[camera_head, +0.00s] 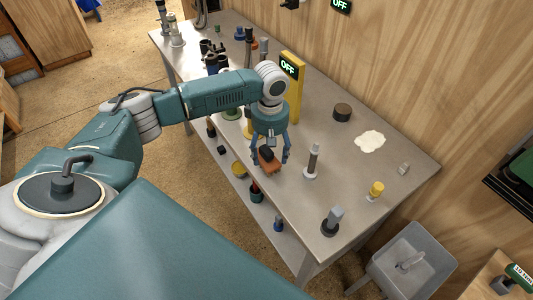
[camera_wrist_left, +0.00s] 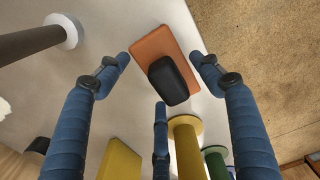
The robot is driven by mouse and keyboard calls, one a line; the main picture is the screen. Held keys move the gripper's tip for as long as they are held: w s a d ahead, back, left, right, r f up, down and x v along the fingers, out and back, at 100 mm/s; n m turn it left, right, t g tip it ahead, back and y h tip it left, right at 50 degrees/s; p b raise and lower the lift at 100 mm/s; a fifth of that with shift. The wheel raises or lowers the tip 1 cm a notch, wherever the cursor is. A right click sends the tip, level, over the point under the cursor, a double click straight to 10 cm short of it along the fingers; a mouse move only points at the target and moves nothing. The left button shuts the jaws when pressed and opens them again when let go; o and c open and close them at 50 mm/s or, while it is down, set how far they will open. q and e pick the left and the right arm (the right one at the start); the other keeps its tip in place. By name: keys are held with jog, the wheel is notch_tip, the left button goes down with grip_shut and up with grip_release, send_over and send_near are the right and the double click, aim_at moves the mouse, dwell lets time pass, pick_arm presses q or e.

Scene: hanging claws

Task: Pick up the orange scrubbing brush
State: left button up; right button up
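The orange scrubbing brush (camera_head: 270,167) lies on the metal table near its front edge. It has a flat orange base and a black handle, and it also shows in the left wrist view (camera_wrist_left: 152,51). My left gripper (camera_head: 271,158) points down over it. Its blue fingers (camera_wrist_left: 160,72) are spread apart around the brush, and I see gaps between them and the brush in the left wrist view. The gripper is open and holds nothing. My right gripper is not in view.
A dark-handled tool on a white base (camera_head: 312,162) stands just right of the gripper. A yellow post with an OFF sign (camera_head: 292,85) stands behind it. Yellow and green spool-like items (camera_wrist_left: 187,150) are close by. A white patch (camera_head: 370,141) lies farther right.

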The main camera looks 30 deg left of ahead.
pick_arm(q)
jog(key=c, duration=0.7)
jog(key=shift+w+r, duration=0.1)
jog(key=shift+r, duration=0.45)
notch_tip(320, 180, up, 19)
jog(key=b, duration=0.2)
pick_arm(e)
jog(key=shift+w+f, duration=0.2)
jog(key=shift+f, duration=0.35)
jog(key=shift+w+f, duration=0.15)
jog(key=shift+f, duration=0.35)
pick_arm(q)
jog(key=o, duration=0.4)
jog(key=shift+c, duration=0.7)
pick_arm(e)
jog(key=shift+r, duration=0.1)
